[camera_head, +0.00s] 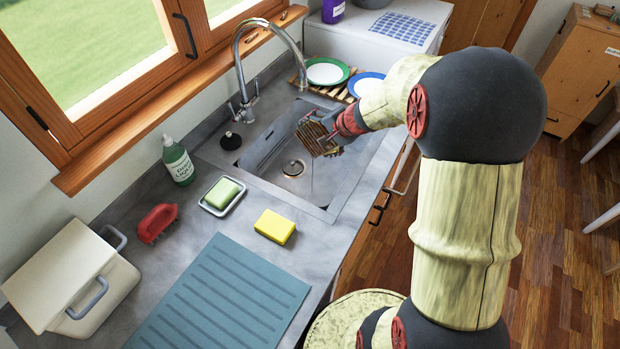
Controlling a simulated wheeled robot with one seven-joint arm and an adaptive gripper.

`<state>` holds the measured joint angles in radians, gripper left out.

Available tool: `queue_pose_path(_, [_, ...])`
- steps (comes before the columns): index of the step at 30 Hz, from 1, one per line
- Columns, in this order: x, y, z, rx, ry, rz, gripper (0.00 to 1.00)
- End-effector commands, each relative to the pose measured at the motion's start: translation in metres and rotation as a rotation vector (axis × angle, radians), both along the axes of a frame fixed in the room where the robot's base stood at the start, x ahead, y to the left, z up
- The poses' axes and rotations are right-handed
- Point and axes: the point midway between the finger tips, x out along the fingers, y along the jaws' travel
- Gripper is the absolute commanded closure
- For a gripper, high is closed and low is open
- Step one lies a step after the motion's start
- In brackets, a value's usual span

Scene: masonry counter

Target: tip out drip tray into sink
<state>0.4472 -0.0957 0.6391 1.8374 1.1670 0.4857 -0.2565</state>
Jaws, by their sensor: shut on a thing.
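The drip tray (318,139), brown and slatted, is held over the sink and looks steeply tilted. A thin line, like a stream of liquid, runs down from its lower side towards the basin. The grey sink (270,176) has a round drain (293,169) below and left of the tray. My gripper (333,128) is shut on the tray's right side. The fingers are small and partly hidden by the tray and wrist.
The tap (240,62) arches at the sink's back left. Green bottle (178,160), soap dish (222,196), red brush (157,223), yellow sponge (274,226) and blue mat (222,300) occupy the near counter.

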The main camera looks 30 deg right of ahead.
Motion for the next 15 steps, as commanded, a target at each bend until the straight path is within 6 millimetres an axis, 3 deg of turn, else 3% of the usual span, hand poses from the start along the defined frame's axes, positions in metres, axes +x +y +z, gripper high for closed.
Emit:
queue_pose_path(2, [-0.006,0.011,-0.004,-0.05,-0.041,0.003,0.49])
queue_pose_path(6, [0.001,-0.002,0.007,-0.004,-0.002,-0.003,0.49])
queue_pose_path(15, [0.014,-0.02,0.005,0.152,0.108,-0.003,0.49])
